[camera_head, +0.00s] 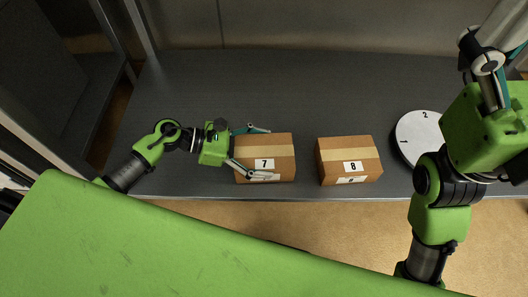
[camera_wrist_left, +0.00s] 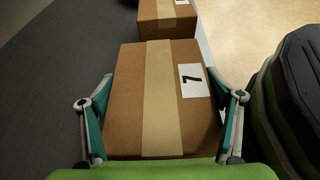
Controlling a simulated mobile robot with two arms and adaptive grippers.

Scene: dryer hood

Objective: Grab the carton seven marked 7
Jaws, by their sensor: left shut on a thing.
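The carton marked 7 (camera_head: 280,145) is a brown box with a tan tape strip and a white label, on the dark grey shelf near its front edge. My left gripper (camera_head: 256,150) comes in from the left with one finger along the carton's far side and one along its near side. In the left wrist view the carton (camera_wrist_left: 140,100) lies between the two fingers of the gripper (camera_wrist_left: 163,125), which is shut on it. My right gripper (camera_head: 484,62) is at the upper right; whether its fingers are open or shut is not clear.
A similar carton marked 8 (camera_head: 345,148) stands just to the right, with a gap between; it also shows in the left wrist view (camera_wrist_left: 166,20). A white round dial (camera_head: 408,130) lies further right, partly behind my right arm. The shelf (camera_head: 300,85) behind the cartons is clear.

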